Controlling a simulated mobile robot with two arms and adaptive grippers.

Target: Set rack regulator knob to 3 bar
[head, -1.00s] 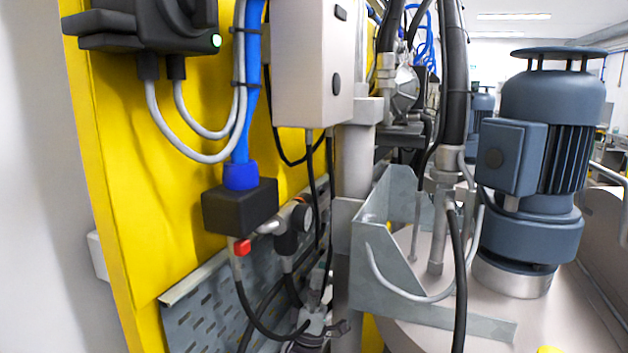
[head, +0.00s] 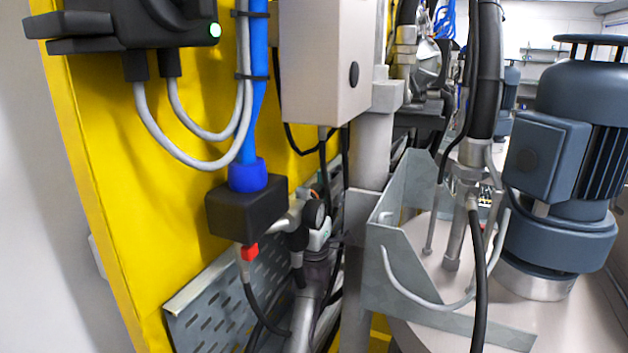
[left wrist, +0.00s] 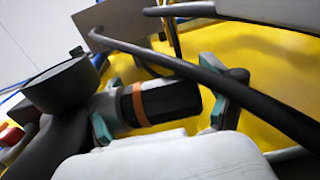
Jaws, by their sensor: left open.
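The regulator knob (left wrist: 170,101) is black and faceted with an orange ring, seen side-on in the left wrist view. A round dark gauge (left wrist: 60,85) sits left of it; its face is turned away. My left gripper (left wrist: 160,120) is open, with one teal-padded finger on each side of the knob in the picture. I cannot tell whether they touch it. In the head view, my left gripper (head: 319,234) is just below the gauge (head: 313,212), at the regulator; the knob is not clear there and no reading is legible. My right gripper is not in view.
A black box (head: 246,207) with a red part (head: 250,252) is left of the regulator. A perforated metal tray (head: 215,305) lies behind. A grey bracket (head: 420,270) and pipe stand close on the right. A dark hose (left wrist: 230,85) crosses close by the knob.

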